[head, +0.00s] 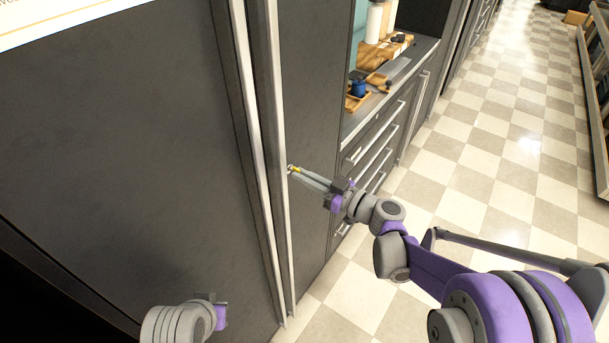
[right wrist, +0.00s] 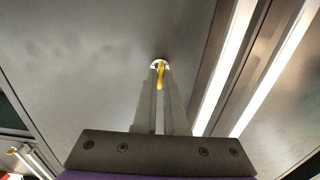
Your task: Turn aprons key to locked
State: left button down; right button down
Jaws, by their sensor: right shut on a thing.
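The key is a small yellow piece (head: 294,169) at the edge of a dark grey cabinet door (head: 310,110). In the right wrist view the yellow key (right wrist: 160,77) stands in a round light lock (right wrist: 155,63) on the door face. My right gripper (head: 296,173) is shut on the key, with its two long grey fingers on either side of it. The fingertips hide part of the key, and I cannot tell its exact turn. My left gripper (head: 221,316) shows only partly at the bottom, away from the key; its fingers are not clear.
Long vertical light handles (head: 262,150) run beside the lock on the tall cabinet doors. To the right is a counter (head: 415,55) with drawers, a dark blue jar (head: 358,88) and wooden trays. The checkered floor (head: 480,130) is clear. A rack stands at the far right.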

dwell(0.3)
jog(key=c, duration=1)
grip_release()
jog(key=b+v, duration=0.1)
jog(key=v, duration=0.9)
jog(key=shift+s+d, duration=0.25)
jog(key=shift+d, duration=0.05)
